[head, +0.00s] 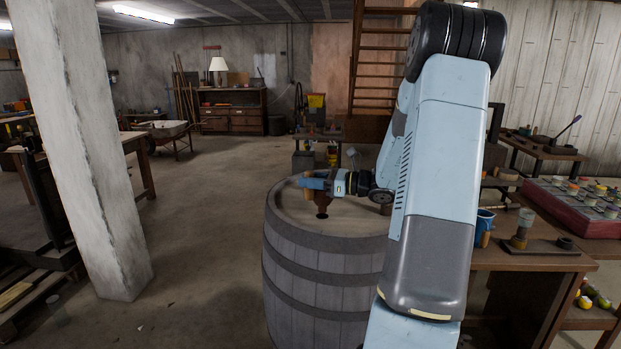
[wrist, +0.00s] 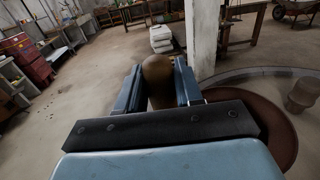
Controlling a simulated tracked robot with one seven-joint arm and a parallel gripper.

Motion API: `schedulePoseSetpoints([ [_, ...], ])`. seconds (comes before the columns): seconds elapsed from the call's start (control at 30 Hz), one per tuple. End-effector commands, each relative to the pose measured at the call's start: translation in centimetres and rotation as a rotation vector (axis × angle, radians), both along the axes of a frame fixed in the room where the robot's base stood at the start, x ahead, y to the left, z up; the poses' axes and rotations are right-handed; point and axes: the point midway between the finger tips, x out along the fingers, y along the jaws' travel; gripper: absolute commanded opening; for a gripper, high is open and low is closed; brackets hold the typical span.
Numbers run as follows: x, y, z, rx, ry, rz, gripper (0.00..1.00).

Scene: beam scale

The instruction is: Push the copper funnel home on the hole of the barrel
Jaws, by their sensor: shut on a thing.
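The barrel (head: 312,277) stands upright in the middle of the head view, grey with dark hoops. My gripper (head: 313,184) reaches in level from the right over its top.
A bench (head: 520,258) with a blue cup (head: 485,222) and a tray of small pots (head: 580,205) stands right of the barrel. A concrete pillar (head: 80,150) stands at left. The floor between pillar and barrel is clear. A reddish-brown disc (wrist: 275,138) shows at right in the wrist view.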

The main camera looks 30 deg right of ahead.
Motion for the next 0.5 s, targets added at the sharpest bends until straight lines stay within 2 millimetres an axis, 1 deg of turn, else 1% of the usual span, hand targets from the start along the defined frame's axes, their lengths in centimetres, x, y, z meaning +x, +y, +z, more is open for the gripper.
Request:
schedulePoseSetpoints([
  [0.17, 0.00, -0.02, -0.07, 0.000, 0.000, 0.000, 0.00],
  [0.5, 0.03, 0.07, -0.81, 0.001, 0.001, 0.001, 0.00],
])
